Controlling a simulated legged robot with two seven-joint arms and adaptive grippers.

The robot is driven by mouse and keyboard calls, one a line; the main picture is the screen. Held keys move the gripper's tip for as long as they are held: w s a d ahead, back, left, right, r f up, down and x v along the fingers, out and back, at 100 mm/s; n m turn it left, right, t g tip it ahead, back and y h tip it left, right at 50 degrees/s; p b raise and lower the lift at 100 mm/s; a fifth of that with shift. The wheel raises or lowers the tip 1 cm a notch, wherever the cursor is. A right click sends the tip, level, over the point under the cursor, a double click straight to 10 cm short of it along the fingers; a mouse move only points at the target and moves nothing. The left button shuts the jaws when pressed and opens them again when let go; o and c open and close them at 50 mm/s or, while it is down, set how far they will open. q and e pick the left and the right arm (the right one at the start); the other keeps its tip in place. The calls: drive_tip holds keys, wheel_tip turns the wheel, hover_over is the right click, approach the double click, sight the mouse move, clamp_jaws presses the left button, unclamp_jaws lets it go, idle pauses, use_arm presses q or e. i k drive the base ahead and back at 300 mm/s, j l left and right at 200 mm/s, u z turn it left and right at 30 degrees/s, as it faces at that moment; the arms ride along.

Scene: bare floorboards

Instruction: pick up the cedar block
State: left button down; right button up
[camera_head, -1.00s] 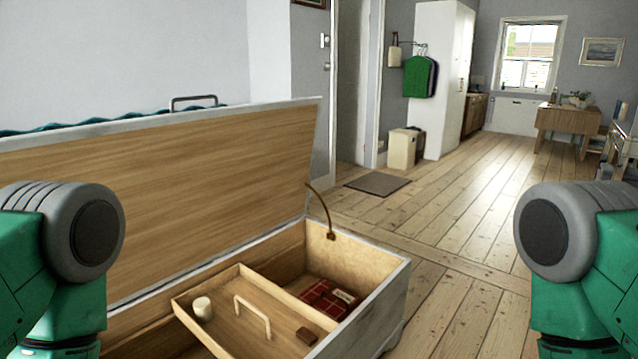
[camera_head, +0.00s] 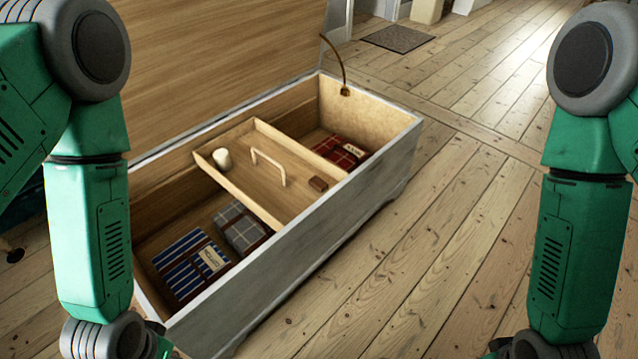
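The cedar block is most likely the small reddish-brown block (camera_head: 318,184). It lies in the wooden tray (camera_head: 236,188) set across the open chest (camera_head: 300,238), near the tray's right end. A pale cylinder (camera_head: 222,159) stands at the tray's left end, and an upright handle (camera_head: 270,166) rises between the two. My green arms hang at the left and right edges of the head view, apart from the block.
Under the tray, folded blue striped (camera_head: 190,266), grey checked (camera_head: 242,228) and red plaid (camera_head: 342,152) cloths lie in the chest. The raised lid (camera_head: 200,60) stands behind, with a curved stay (camera_head: 338,64) at its right. Floorboards right of the chest are clear; a mat (camera_head: 398,38) lies beyond.

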sight(318, 183)
drive_tip(key=i+l+u, duration=0.15)
drive_tip(key=u, duration=0.25)
drive_tip(key=i+l+u, duration=0.15)
drive_tip(key=u, duration=0.3)
drive_tip(key=i+l, duration=0.15)
drive_tip(key=l, duration=0.25)
drive_tip(key=i+l+u, duration=0.15)
drive_tip(key=l, duration=0.2)
drive_tip(key=i+l, duration=0.2)
drive_tip(key=l, duration=0.2)
drive_tip(key=i+l+u, duration=0.1)
drive_tip(key=l, duration=0.3)
drive_tip(key=i+l+u, duration=0.1)
drive_tip(key=l, duration=0.3)
drive_tip(key=i+l, duration=0.2)
drive_tip(key=l, duration=0.2)
drive_tip(key=u, duration=0.05)
